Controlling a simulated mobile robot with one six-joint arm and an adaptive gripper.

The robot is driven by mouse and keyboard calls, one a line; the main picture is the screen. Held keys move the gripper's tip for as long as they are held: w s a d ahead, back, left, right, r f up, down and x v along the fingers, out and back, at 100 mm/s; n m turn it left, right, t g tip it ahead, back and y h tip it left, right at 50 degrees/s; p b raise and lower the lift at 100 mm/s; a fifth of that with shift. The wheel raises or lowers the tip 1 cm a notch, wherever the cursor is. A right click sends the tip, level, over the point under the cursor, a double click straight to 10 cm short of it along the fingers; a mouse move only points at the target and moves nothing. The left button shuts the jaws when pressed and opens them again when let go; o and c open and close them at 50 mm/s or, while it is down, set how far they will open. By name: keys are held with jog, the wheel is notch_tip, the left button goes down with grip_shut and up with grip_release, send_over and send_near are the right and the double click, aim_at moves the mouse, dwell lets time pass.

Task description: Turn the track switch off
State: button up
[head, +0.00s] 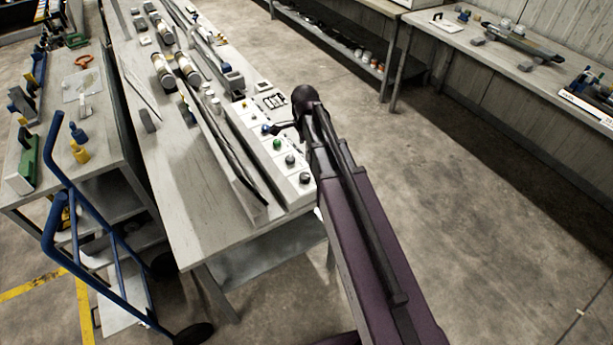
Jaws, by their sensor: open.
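A white control panel (296,190) lies along the right side of the long workbench. It carries a row of small controls: a yellow one (245,104), a blue one (265,129), a green one (277,144) and dark knobs (290,160) toward the near end. Which of them is the track switch, and its position, I cannot tell. My arm hides the floor right of the panel.
A blue hand cart (95,215) stands at the near left, beside another bench with tools. Open concrete floor lies to the right.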

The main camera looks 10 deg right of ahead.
aim_at(305, 175)
jog(key=shift+f+b, duration=6.55)
jog(key=shift+f, duration=0.1)
jog(key=c, duration=1.1)
jog(key=shift+d, duration=0.15)
jog(key=shift+c, duration=0.2)
